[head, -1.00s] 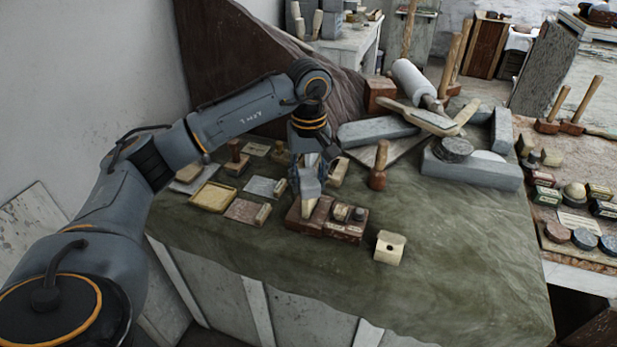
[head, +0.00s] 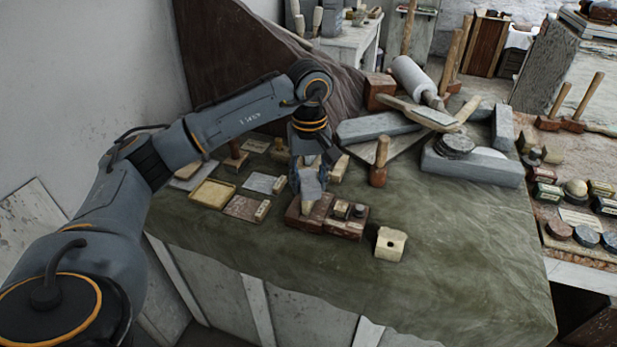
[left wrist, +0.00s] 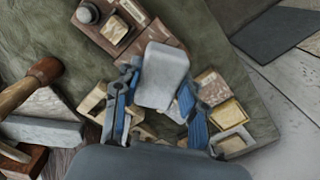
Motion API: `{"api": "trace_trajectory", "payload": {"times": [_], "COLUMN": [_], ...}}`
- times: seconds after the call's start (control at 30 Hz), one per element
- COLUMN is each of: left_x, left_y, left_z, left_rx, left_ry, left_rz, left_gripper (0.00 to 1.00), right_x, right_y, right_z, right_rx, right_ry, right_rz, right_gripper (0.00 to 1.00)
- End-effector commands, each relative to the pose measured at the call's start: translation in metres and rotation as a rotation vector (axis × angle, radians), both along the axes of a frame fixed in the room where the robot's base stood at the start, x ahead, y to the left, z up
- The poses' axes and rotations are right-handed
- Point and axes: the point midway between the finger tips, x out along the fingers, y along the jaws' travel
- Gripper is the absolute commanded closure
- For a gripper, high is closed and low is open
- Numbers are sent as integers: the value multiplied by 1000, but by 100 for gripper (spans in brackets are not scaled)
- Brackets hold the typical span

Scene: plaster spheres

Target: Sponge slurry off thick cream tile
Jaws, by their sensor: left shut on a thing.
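My left gripper (head: 309,178) is shut on a pale grey block, perhaps the sponge (head: 311,187), held over the front part of the cloth-covered table. In the left wrist view the block (left wrist: 165,77) sits between the blue-padded fingers. A reddish-brown tray with small blocks (head: 345,228) is just below and in front of it; I cannot tell whether they touch. A yellowish cream tile with a raised rim (head: 213,195) lies flat to the left of the gripper, apart from it; it may be the task's tile. No slurry can be made out. My right gripper is not in view.
A grey tile (head: 262,184) and a brown tile (head: 240,208) lie beside the cream one. A cream block with a hole (head: 390,243) stands front right. A wooden-handled mallet (head: 379,165) and stone slabs (head: 470,168) stand behind. The cloth at right front is clear.

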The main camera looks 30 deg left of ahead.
Motion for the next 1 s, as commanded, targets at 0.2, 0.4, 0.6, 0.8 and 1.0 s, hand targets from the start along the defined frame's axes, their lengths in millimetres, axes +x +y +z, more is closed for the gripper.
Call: {"api": "trace_trajectory", "payload": {"times": [0.2, 0.4, 0.6, 0.8, 1.0], "left_x": [-6, -10, -3, 5, 10], "left_y": [-5, -9, -3, 5, 10], "left_z": [-1, -2, -2, -1, -1], "left_rx": [1, 1, 1, 1, 1], "left_ry": [1, 1, 1, 1, 1], "left_rz": [-1, 0, 2, 1, 2], "left_gripper": [84, 84, 84, 84, 84], "right_x": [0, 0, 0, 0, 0], "right_y": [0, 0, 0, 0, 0], "right_z": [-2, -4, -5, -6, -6], "right_rx": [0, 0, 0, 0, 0], "right_ry": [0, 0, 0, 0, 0], "right_rz": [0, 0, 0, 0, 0], "right_gripper": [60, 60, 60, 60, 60]}}
